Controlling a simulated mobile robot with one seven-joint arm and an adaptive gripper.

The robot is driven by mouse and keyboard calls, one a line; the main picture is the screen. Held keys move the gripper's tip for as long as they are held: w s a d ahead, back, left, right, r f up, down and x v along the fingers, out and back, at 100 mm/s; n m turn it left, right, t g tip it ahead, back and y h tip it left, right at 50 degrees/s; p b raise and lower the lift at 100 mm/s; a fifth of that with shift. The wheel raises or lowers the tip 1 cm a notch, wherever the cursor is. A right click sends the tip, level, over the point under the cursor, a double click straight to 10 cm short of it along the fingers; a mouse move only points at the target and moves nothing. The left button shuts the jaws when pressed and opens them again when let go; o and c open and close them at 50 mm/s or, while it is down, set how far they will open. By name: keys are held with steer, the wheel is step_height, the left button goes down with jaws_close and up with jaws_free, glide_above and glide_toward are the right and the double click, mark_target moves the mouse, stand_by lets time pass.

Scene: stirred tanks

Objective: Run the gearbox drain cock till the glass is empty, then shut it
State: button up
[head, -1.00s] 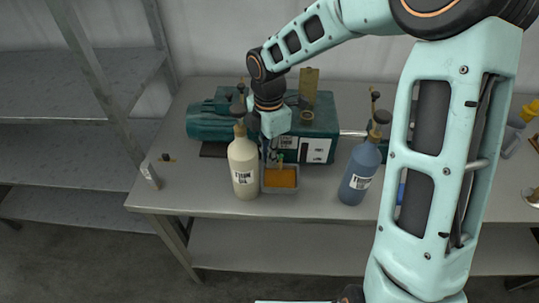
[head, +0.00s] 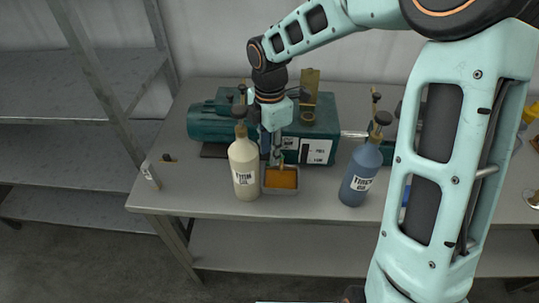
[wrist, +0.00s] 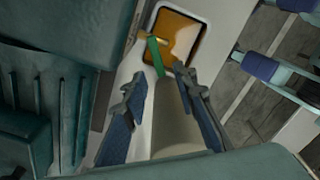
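The teal gearbox (head: 318,125) stands on the bench with a white FULL/LOW label (head: 318,151) on its front. The level in its glass is too small to read. In the wrist view a green lever (wrist: 155,56), with a brass piece beside it, appears to be the drain cock. A tray (wrist: 204,42) holding amber oil lies below; the tray also shows in the head view (head: 268,190). My gripper (wrist: 160,80) is open, pointing down, its two fingers apart on either side of the lever's near end. Contact cannot be told. In the head view my gripper (head: 270,158) hides the cock.
A cream bottle (head: 243,168) stands close left of the tray. A blue bottle (head: 361,175) stands to the right. A brass upright piece (head: 309,88) rises from behind the gearbox. Bare bench (head: 190,190) lies at the front left.

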step_height(320, 180, up, 10)
steer(key=shift+f, duration=0.15)
stand_by(0.3)
